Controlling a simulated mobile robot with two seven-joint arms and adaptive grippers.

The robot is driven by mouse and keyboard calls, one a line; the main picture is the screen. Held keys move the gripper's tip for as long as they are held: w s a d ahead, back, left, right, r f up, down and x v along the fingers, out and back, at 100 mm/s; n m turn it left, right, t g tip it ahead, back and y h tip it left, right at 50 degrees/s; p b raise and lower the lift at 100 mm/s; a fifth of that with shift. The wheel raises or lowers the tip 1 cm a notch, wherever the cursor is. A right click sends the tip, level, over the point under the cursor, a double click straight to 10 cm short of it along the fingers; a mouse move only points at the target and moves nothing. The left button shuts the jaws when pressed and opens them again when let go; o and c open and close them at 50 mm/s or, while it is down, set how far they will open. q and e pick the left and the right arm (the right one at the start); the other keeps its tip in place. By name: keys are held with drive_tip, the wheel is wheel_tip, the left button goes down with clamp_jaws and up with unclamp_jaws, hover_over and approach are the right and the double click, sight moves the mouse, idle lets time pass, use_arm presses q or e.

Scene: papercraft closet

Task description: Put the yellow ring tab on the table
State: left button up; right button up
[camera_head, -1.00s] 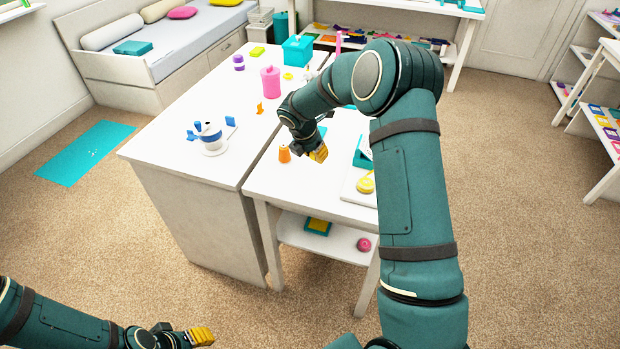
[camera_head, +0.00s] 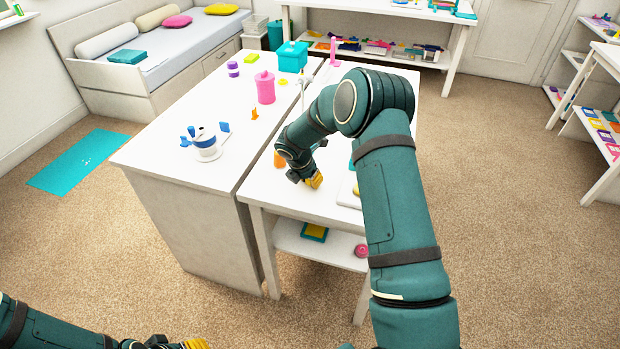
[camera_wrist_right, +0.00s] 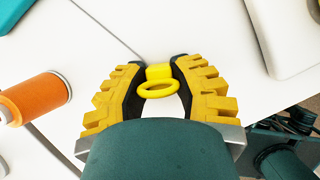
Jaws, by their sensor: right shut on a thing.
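The yellow ring tab (camera_wrist_right: 158,83) is between the yellow fingers of my right gripper (camera_wrist_right: 160,72) in the right wrist view, its ring turned toward the camera. The gripper is shut on it. In the head view my right gripper (camera_head: 314,180) is low over the front part of the white table (camera_head: 290,205); the tab itself is hidden there. I cannot tell whether the tab touches the tabletop. My left gripper (camera_head: 196,344) is at the bottom edge of the head view, away from the tables; its fingers are too cut off to judge.

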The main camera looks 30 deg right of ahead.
drive_tip(key=o, duration=0.7)
drive_tip(key=shift+o, duration=0.2)
drive_tip(key=shift+r, duration=0.35)
drive_tip(key=p+v, duration=0.2)
drive_tip(key=v, duration=1)
drive_tip(key=s+a+f+m+y, duration=0.45)
drive_tip(key=s+a+f, duration=0.25)
drive_tip(key=a, duration=0.2)
drive_tip(key=s+a+f+m+y, duration=0.3)
drive_tip(key=s+a+f+m, duration=0.3)
drive_tip(key=a+f, duration=0.25)
drive_tip(key=s+a+f+m, duration=0.1)
drive_tip(key=s+a+m, duration=0.2)
drive_tip(key=s+m, duration=0.3)
drive_tip(key=s+a+f+m, duration=0.1)
drive_tip(key=s+a+m, duration=0.2)
drive_tip(key=s+m, duration=0.4)
drive_tip(key=shift+f+y, duration=0.15)
drive_tip(key=shift+y, duration=0.2)
